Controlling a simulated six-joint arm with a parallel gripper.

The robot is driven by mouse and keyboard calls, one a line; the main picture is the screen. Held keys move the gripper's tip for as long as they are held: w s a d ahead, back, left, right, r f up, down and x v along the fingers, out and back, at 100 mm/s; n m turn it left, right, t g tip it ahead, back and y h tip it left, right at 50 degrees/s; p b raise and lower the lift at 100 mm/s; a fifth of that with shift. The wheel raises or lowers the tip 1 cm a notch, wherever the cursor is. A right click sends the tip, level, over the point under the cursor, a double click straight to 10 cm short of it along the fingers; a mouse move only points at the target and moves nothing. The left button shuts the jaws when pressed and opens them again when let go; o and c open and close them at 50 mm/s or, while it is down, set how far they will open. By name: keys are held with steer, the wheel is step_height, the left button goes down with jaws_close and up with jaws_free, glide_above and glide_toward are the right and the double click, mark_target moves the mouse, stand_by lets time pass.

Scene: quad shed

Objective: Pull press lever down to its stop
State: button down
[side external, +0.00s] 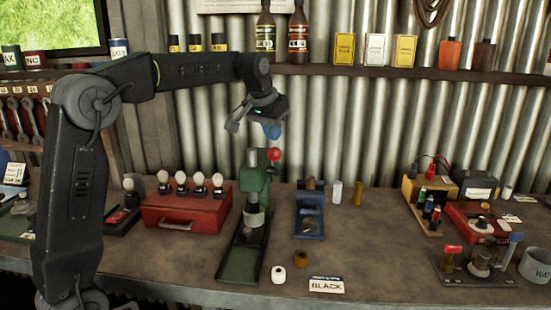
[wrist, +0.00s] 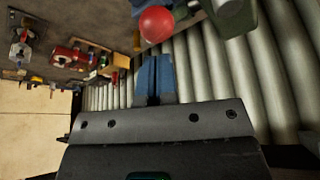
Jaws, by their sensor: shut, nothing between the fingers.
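The green press (side external: 244,245) stands on the bench in the middle of the side external view. Its lever ends in a red ball knob (side external: 274,155) at the upper right of the press. My gripper (side external: 272,131) is above the knob, with its blue fingers pointing down and a small gap to the knob in the picture. In the wrist view my gripper's blue fingers (wrist: 155,72) are together and empty. The red knob (wrist: 156,24) shows just beyond their tips, and part of the green press (wrist: 236,14) is at the top right. Contact with the knob cannot be seen.
A red box with white-topped knobs (side external: 187,212) stands left of the press. A blue fixture (side external: 309,215) stands to its right. A shelf (side external: 400,72) with bottles and tins runs behind, above the bench.

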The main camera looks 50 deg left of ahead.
steer(key=shift+f, duration=0.25)
steer(key=shift+f, duration=0.7)
steer(key=shift+f, duration=0.1)
